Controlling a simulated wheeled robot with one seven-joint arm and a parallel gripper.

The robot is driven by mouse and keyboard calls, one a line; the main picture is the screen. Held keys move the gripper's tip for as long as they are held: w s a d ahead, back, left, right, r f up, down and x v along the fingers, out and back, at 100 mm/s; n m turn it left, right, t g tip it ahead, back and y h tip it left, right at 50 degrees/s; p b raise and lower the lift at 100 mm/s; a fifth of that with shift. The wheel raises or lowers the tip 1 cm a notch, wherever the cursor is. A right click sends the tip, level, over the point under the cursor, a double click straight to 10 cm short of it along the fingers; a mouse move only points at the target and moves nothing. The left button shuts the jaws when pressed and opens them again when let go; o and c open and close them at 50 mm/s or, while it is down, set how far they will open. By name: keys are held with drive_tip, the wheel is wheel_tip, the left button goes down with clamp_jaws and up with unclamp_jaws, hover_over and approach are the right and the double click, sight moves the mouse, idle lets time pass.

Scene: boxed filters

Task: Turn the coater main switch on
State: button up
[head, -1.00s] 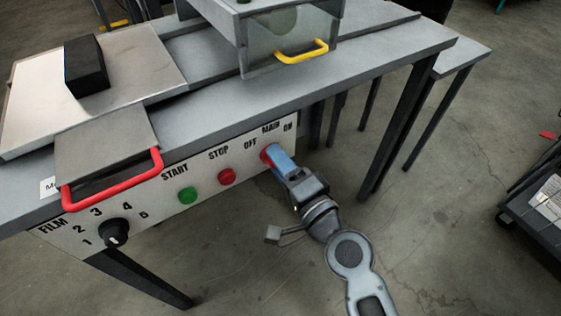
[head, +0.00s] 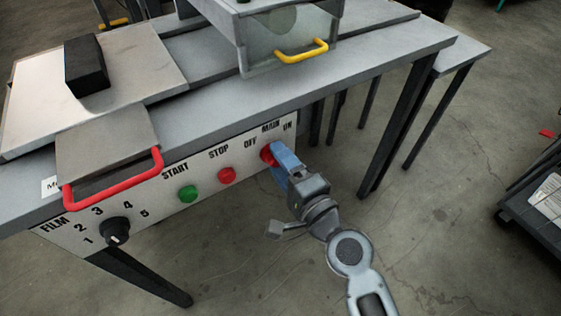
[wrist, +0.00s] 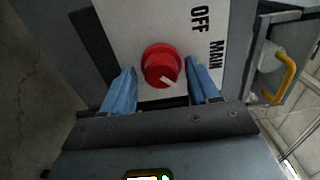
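The main switch is a round red knob (head: 267,155) at the right end of the white control panel, under the labels OFF, MAIN and ON. In the wrist view the knob (wrist: 161,65) has a white mark pointing to the lower right, away from the OFF label. My gripper (head: 284,158) is at the knob. In the wrist view its two blue fingers (wrist: 162,85) stand open on either side of the knob, with a visible gap on each side. The ON label is hidden in the wrist view.
On the same panel are a red stop button (head: 227,175), a green start button (head: 188,193) and a black film dial (head: 115,231). A red handle (head: 118,184) juts out at left. A yellow handle (head: 302,52) is above. Dark table legs (head: 398,130) stand to the right.

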drive_tip(key=shift+o, duration=0.4)
drive_tip(key=b+v, duration=0.1)
drive_tip(key=v, duration=0.6)
drive_tip(key=shift+s+d, duration=0.2)
drive_tip(key=shift+s, duration=0.15)
drive_tip(key=s+d+n+h+p, duration=0.3)
drive_tip(key=s+d+h+p, duration=0.3)
drive_tip(key=s+d, duration=0.75)
drive_tip(key=s+d+r+n+h+p, duration=0.3)
drive_tip(key=s+r+n, duration=0.5)
drive_tip(key=s+r, duration=0.6)
drive_tip(key=s+d+h, duration=0.1)
drive_tip(key=s+d, duration=0.1)
drive_tip(key=s, duration=0.1)
drive_tip(key=shift+s+r, duration=0.2)
drive_tip(key=shift+r, duration=0.15)
